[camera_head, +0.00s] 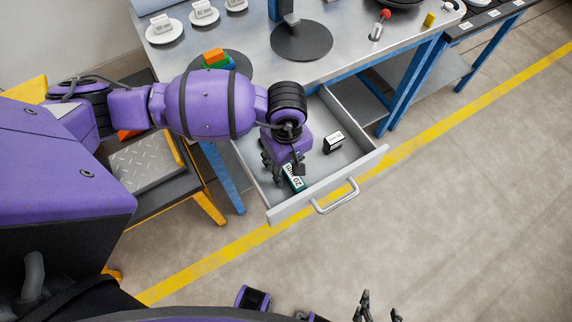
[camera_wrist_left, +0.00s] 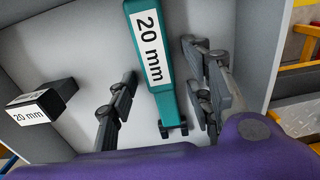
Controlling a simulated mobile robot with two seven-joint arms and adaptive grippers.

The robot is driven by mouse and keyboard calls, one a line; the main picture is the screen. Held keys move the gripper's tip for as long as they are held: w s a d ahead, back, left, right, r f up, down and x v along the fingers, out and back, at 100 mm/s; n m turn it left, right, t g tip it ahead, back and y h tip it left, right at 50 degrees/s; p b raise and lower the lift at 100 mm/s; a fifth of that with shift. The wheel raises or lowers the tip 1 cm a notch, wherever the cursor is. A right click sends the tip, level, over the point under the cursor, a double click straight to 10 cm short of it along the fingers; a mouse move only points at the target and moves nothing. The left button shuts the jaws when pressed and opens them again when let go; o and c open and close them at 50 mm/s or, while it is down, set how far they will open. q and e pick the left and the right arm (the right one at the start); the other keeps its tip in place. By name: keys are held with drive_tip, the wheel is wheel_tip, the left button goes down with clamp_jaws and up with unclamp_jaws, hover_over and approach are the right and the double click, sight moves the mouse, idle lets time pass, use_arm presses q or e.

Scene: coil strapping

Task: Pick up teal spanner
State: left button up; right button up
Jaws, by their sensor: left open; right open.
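The teal spanner (camera_head: 294,180) lies in the open drawer (camera_head: 339,191), partly hidden by my left gripper in the head view. In the left wrist view the teal spanner (camera_wrist_left: 150,62) carries a white "20 mm" label, with its forked end towards me. My left gripper (camera_head: 284,172) is inside the drawer above the spanner. In the left wrist view its open fingers (camera_wrist_left: 160,95) stand on either side of the spanner, apart from it. My right gripper (camera_head: 377,312) is at the bottom edge of the head view, open and empty, over the floor.
A black block (camera_head: 333,142) with a white "20 mm" label sits in the drawer near the spanner; it also shows in the left wrist view (camera_wrist_left: 42,104). The drawer walls surround both. The workbench (camera_head: 345,50) stands behind, with labelled discs and coloured blocks (camera_head: 216,60).

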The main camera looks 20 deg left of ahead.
use_arm(q)
clamp_jaws()
use_arm(e)
drive_tip(key=shift+s+d+f, duration=0.1)
drive_tip(key=shift+s+f, duration=0.05)
drive_tip(key=shift+s, duration=0.4)
drive_tip(key=shift+w, duration=0.2)
